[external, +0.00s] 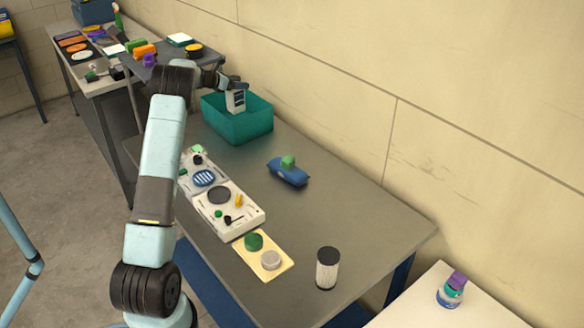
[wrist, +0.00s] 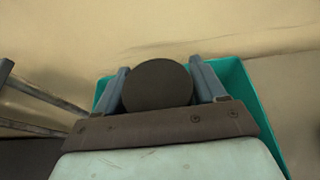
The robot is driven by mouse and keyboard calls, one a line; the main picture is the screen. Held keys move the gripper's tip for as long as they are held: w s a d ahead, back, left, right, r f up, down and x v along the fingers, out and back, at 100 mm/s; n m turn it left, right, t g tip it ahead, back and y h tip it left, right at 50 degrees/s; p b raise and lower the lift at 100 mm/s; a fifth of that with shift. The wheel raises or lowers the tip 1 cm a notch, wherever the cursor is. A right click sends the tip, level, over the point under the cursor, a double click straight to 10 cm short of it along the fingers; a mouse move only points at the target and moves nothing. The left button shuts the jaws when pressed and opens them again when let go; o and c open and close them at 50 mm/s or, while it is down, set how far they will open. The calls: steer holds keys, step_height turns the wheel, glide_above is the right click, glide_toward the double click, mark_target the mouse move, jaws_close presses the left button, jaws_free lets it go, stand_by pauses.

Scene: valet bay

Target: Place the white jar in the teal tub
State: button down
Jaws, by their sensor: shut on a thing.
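My gripper (external: 236,88) is shut on the white jar (external: 236,101), which hangs below it over the teal tub (external: 238,127). In the wrist view the jar's dark round lid (wrist: 157,85) sits between the two fingers of my gripper (wrist: 160,80). The teal tub (wrist: 250,100) shows beneath and around them. The jar's white body shows only in part in the external view, with dark patches across it. Its lower end is close to the tub's opening; I cannot tell whether it touches the floor of the tub, which is hidden.
The tub stands on a grey table (external: 370,225) near the wall. A blue pouch with a green item (external: 287,172), white trays with small parts (external: 228,210), a yellow board (external: 263,256) and a black-topped pale cylinder (external: 327,270) share the table. Its right part has bare room.

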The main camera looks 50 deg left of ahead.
mark_target(239, 98)
steer(key=shift+f, duration=3.45)
steer(key=shift+c, duration=0.5)
jaws_free()
steer(key=v, duration=1.2)
